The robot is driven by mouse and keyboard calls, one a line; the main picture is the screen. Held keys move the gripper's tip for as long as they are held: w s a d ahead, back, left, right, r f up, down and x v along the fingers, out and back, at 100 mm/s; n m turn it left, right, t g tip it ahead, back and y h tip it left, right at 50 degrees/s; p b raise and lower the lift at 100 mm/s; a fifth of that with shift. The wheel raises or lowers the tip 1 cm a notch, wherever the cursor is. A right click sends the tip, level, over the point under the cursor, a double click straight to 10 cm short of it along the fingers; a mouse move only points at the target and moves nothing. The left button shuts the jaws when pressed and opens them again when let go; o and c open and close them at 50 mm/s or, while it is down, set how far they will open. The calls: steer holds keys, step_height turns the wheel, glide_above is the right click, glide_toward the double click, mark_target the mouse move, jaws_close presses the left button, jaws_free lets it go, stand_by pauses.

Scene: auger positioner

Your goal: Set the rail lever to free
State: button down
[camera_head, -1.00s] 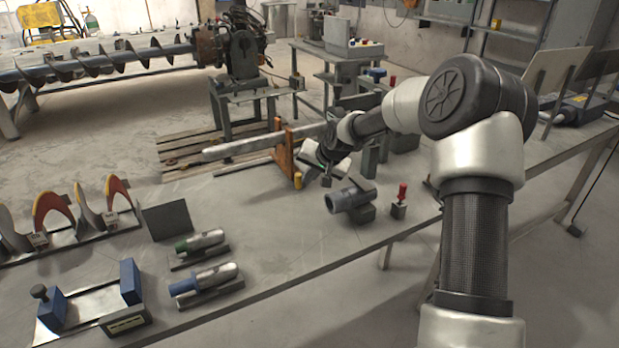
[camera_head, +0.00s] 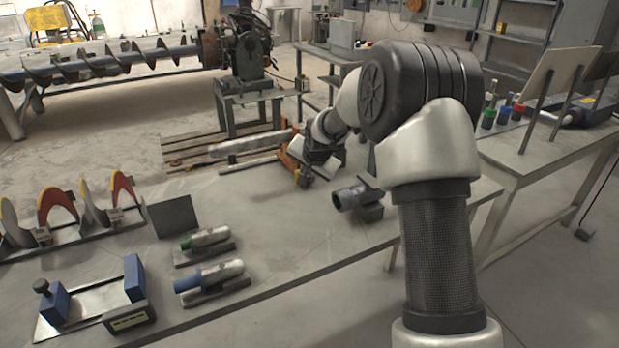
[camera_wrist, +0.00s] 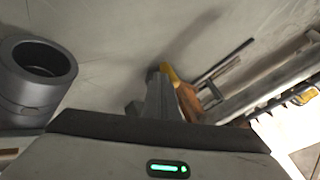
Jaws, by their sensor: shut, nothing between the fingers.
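The orange bracket (camera_head: 287,160) stands at the far edge of the bench, with a long grey rail (camera_head: 250,143) reaching left from it. A small yellow piece at its base, perhaps the lever's end, shows in the wrist view (camera_wrist: 170,73) beside the orange bracket (camera_wrist: 190,102). My gripper (camera_head: 304,178) is shut and empty, low and close in front of the bracket. In the wrist view my gripper (camera_wrist: 157,80) has its fingertips right beside the yellow piece; I cannot tell whether they touch. The lever's setting cannot be read, and my wrist hides part of the bracket.
A dark pipe fitting (camera_head: 352,198) lies right of my gripper and also shows in the wrist view (camera_wrist: 38,85). A dark upright plate (camera_head: 173,216) and two cylinders on stands, one green-ended (camera_head: 205,240) and one blue-ended (camera_head: 212,275), are nearer. Bench between is clear.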

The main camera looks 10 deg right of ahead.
steer(key=shift+w+a, duration=0.25)
steer(key=shift+a, duration=0.5)
steer(key=shift+w+a+m+h, duration=0.3)
steer(key=shift+a+m+h, duration=0.3)
steer(key=shift+a+m, duration=0.1)
steer(key=shift+w+a, duration=0.35)
steer(key=shift+w, duration=0.1)
steer(key=shift+w+a+r+p, duration=0.15)
steer(key=shift+w+a+p, duration=0.05)
steer(key=shift+a+p, duration=0.1)
